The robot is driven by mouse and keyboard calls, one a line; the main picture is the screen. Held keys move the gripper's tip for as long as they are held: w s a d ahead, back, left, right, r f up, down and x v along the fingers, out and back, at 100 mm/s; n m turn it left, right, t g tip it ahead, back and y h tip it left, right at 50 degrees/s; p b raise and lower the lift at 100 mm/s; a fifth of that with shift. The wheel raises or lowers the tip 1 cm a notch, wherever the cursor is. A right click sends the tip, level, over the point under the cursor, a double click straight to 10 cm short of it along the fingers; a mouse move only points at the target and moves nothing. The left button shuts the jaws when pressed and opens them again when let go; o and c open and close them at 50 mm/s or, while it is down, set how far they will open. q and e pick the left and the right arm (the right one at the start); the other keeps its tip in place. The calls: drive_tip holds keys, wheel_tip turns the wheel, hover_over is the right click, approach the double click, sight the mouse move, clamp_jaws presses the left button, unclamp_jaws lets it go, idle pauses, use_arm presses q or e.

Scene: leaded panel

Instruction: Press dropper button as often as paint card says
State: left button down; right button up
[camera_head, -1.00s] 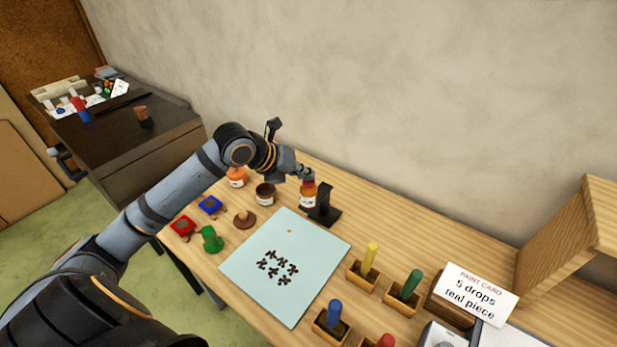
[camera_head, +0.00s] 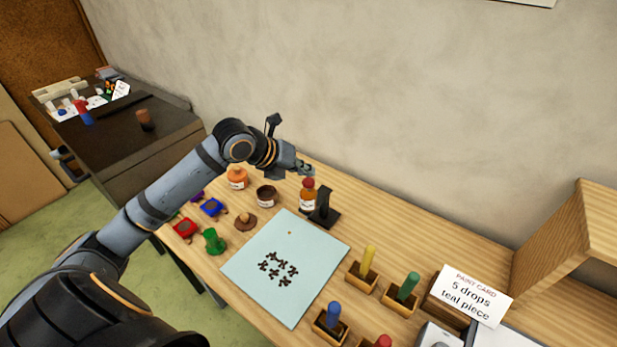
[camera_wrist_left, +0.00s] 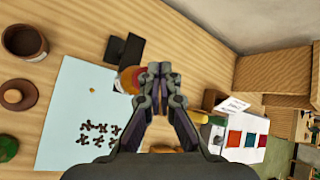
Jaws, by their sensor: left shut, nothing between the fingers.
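The dropper bottle (camera_head: 307,193), amber with a red top and white label, stands upright at a black stand (camera_head: 325,208). My left gripper (camera_head: 306,168) is shut and empty, above the red top with a gap between them. In the left wrist view its fingertips (camera_wrist_left: 159,70) partly cover the bottle (camera_wrist_left: 130,79) below. The white paint card (camera_head: 471,295) at the right reads "5 drops teal piece". A pale blue mat (camera_head: 318,246) holds several small dark pieces (camera_head: 277,268) and a small orange spot (camera_head: 290,232). My right gripper is not in view.
An orange jar (camera_head: 237,178) and a dark brown jar (camera_head: 266,196) stand left of the bottle. Red and blue blocks and a green stamp (camera_head: 214,241) lie left of the mat. Colored sticks in wooden holders (camera_head: 361,278) stand right. A wooden shelf (camera_head: 570,240) bounds the right.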

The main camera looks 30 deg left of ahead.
sight(305, 182)
use_arm(q)
wheel_tip(305, 182, up, 5)
drive_tip(key=p, duration=0.4)
drive_tip(key=shift+r, duration=0.1)
idle(2.0)
